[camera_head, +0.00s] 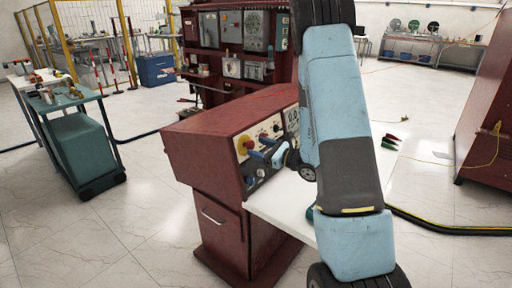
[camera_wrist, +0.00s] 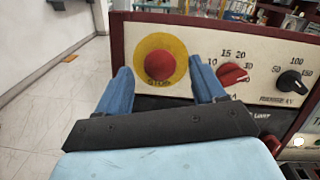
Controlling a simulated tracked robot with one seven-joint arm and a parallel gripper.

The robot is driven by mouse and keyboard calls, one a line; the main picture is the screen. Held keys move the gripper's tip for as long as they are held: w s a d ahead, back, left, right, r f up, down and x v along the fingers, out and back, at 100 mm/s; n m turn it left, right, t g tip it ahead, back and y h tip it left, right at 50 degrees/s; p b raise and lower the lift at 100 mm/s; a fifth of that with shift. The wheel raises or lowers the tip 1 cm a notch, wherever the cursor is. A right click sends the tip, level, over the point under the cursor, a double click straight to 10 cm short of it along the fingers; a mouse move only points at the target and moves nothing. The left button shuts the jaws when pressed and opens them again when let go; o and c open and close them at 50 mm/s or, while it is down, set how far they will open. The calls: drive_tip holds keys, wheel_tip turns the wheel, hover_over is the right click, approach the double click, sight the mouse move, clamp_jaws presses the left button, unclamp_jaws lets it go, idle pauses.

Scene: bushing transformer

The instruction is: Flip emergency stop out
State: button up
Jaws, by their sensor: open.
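The emergency stop is a red round button on a yellow disc. It shows in the wrist view (camera_wrist: 159,64) at the upper left of a cream control panel (camera_wrist: 265,62). In the head view the emergency stop (camera_head: 244,145) sits on the sloping face of a dark red cabinet (camera_head: 222,120). My gripper (camera_wrist: 160,85) is open, its two blue fingers on either side of the lower part of the button in the picture. I cannot tell whether they touch the panel. In the head view my gripper (camera_head: 268,154) is in front of the panel, partly hidden by my arm.
A red knob (camera_wrist: 232,74) and a black knob (camera_wrist: 291,82) sit right of the button. A white tabletop (camera_head: 285,208) juts out from the cabinet. A teal cart (camera_head: 80,140) stands at the left, with clear tiled floor between.

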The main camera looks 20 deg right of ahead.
drive_tip(key=v, duration=1.1)
drive_tip(key=shift+d, duration=0.1)
